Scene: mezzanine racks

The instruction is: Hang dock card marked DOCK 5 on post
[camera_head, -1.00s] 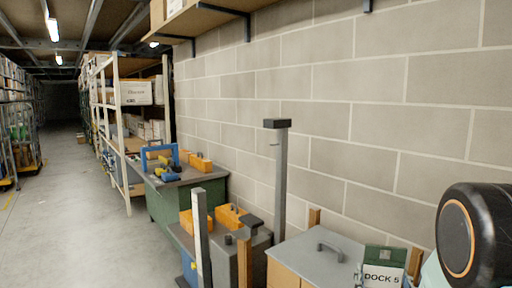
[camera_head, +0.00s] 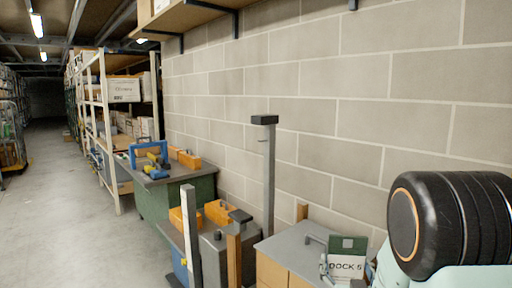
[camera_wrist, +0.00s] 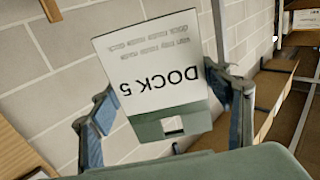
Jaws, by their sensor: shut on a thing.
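The dock card marked DOCK 5 (camera_head: 346,267) has a white face and a dark green top. My gripper (camera_head: 346,270) is shut on it, low at the right in the head view, in front of a grey-topped cabinet. In the wrist view the card (camera_wrist: 160,75) shows its text upside down, with a slot in its green part, between my blue-grey fingers. A tall grey post (camera_head: 269,180) with a dark cap stands against the block wall, left of the card and apart from it. A small hook-like piece sticks out near its top.
The grey-topped cabinet (camera_head: 285,248) stands below the card. A short post with a dark cap (camera_head: 235,245) and a pale upright (camera_head: 190,235) stand to the left. Orange bins (camera_head: 220,212) and a green bench (camera_head: 200,190) are behind. The aisle floor (camera_head: 70,225) is clear at left.

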